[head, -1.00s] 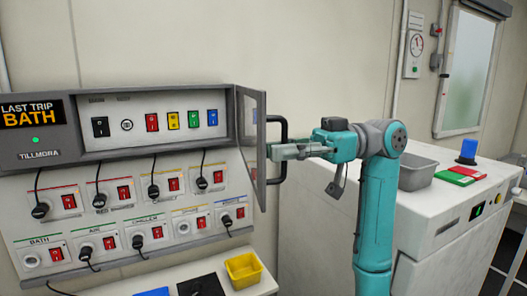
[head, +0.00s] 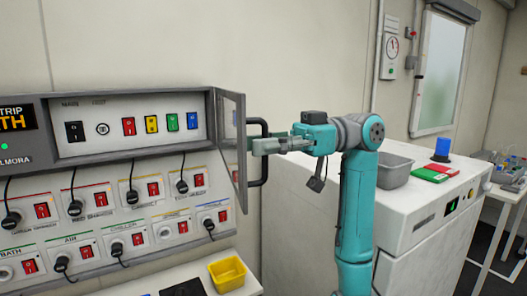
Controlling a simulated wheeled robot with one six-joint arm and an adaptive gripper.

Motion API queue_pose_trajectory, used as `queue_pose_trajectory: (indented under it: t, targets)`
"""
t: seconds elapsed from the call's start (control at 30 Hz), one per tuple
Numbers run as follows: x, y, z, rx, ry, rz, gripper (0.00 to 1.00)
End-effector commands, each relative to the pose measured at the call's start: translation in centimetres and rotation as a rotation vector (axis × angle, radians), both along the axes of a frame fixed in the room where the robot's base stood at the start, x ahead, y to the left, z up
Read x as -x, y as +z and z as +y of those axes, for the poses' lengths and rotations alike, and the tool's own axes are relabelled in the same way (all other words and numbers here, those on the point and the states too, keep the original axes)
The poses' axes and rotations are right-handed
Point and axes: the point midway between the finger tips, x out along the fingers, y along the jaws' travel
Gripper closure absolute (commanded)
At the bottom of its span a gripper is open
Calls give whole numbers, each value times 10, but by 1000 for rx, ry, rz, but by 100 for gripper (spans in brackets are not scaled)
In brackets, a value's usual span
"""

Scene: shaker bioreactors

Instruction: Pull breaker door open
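The breaker door (head: 231,145) is a grey-framed panel with a clear pane, hinged at the right edge of the breaker panel (head: 207,115). It stands swung out, seen nearly edge-on, so the row of coloured switches (head: 150,123) is exposed. A dark bar handle (head: 264,170) sticks out to the right from the door. My gripper (head: 258,146) points left, with its fingers at the upright bar of the handle. The fingers overlap the bar in this view, and whether they are closed around it is not clear.
Below the switches are several sockets with black plugs and red switches (head: 153,189). A yellow bin (head: 228,273) sits on the white bench below the door. A white machine (head: 440,200) with a grey tray (head: 395,171) stands at the right.

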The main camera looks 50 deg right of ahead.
Motion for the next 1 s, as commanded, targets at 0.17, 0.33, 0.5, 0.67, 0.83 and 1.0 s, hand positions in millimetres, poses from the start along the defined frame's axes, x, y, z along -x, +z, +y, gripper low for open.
queue_pose_trajectory:
  t: [0.17, 0.33, 0.5, 0.67, 0.83, 1.0]
  targets:
    - [0, 30, 0, 2, 0, -2, 78]
    - [0, 58, 0, 2, 0, -1, 78]
    - [0, 78, 0, 1, 0, -1, 78]
    - [0, 86, 0, 0, 0, 0, 78]
    - [0, 87, 0, 0, 0, 0, 78]
    - [0, 87, 0, 0, -1, 0, 93]
